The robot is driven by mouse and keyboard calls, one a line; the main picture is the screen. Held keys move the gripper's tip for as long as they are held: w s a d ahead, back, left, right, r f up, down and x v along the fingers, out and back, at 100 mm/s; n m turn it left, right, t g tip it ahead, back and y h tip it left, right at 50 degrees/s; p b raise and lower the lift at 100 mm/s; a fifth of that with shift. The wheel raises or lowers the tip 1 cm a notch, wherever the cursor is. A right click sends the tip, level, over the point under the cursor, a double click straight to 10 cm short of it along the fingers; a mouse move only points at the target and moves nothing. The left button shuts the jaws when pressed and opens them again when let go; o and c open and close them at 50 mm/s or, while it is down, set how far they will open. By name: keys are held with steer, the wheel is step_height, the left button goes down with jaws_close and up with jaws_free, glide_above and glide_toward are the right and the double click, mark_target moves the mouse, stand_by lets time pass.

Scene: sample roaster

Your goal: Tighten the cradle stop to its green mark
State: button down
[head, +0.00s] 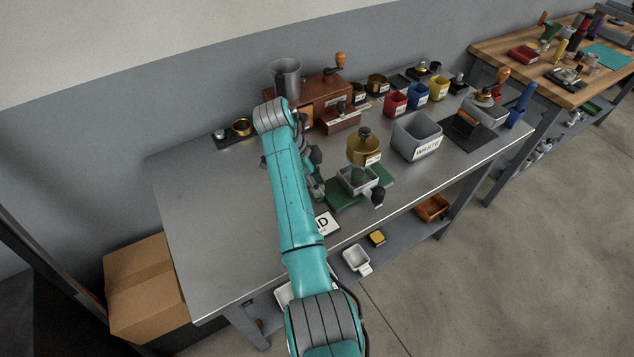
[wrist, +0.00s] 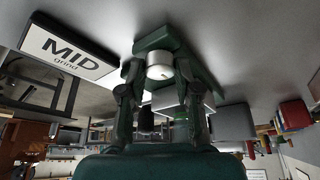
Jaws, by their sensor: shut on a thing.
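In the wrist view, a silvery round knob, which I take for the cradle stop (wrist: 159,66), sits on a green bracket. My gripper (wrist: 159,72) has a finger on each side of the knob and is shut on it. In the head view my gripper (head: 315,182) is at the left side of the green cradle base (head: 342,202), and my arm and fingers hide the knob. A fine dark line shows on the knob's face. I cannot make out a green mark apart from the green bracket. A brass-coloured drum (head: 364,148) stands at the cradle, above a grey tray.
A "MID grind" card (wrist: 66,53) lies close to the gripper. A grey waste bin (head: 416,138) stands right of the cradle. A brown machine with a metal hopper (head: 285,76) is behind my arm. The bench's left part is clear.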

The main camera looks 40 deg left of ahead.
steer(key=c, duration=0.8)
jaws_free()
steer(key=shift+s+a+r, duration=0.1)
steer(key=shift+a+r, duration=0.1)
steer(key=shift+r, duration=0.25)
steer(key=s+a, duration=0.2)
steer(key=a, duration=0.1)
steer(key=s+a, duration=0.2)
steer(key=a, duration=0.1)
steer(key=s+a, duration=0.2)
steer(key=a, duration=0.1)
steer(key=shift+s+a+r, duration=0.1)
steer(key=shift+a, duration=0.05)
steer(key=shift+s+a, duration=0.25)
steer(key=shift+a, duration=0.1)
